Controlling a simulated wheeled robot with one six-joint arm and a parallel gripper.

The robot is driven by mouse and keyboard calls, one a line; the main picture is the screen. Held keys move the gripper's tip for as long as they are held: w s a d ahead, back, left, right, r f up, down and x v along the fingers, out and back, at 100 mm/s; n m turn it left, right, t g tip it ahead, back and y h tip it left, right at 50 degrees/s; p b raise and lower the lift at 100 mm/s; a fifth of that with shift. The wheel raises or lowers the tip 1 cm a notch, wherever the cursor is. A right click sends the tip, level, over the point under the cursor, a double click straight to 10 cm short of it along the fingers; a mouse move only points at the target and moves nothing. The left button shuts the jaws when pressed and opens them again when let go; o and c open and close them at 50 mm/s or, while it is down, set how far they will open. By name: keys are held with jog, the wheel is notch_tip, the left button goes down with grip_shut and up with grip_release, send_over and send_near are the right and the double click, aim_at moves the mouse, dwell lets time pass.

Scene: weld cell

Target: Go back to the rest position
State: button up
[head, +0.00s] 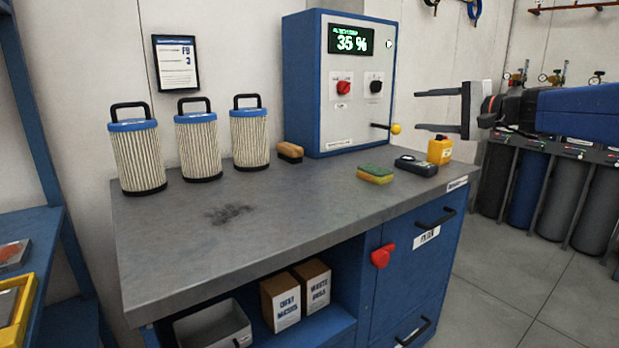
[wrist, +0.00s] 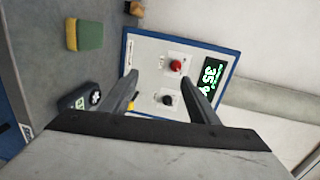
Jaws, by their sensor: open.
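My gripper (head: 418,109) is at the right of the head view, above the right end of the workbench. Its two fingers are apart, point left, and hold nothing. In the wrist view my gripper (wrist: 167,98) has its open fingers in front of the control box (wrist: 147,58). The control box (head: 304,88) is blue with a grey front and stands at the back of the bench. Its display (head: 351,40) reads 35 %. It has a red knob (head: 343,88), a black knob (head: 376,87) and a yellow-tipped lever (head: 396,129).
Gas cylinders (head: 527,190) stand at the right. The bench's front middle is clear, with a dark smudge.

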jog(key=s+a+f+n+g+h, duration=0.2)
jog(key=s+a+f+n+g, duration=0.15)
jog(key=s+f, duration=0.7)
jog(key=s+a+f+n+g+h, duration=0.2)
jog(key=s+a+f+g, duration=0.15)
jog(key=s+f, duration=0.7)
jog(key=s+d+f+n+h, duration=0.2)
jog(key=s+d+f+h, duration=0.1)
jog(key=s+f, duration=0.5)
jog(key=s+d+f+n+g+h, duration=0.1)
jog(key=s+d+f+n+h, duration=0.1)
jog(key=s+f, duration=0.6)
jog(key=shift+s+d+f+h, duration=0.15)
jog(key=shift+s+d+h, duration=0.55)
jog(key=shift+s, duration=0.3)
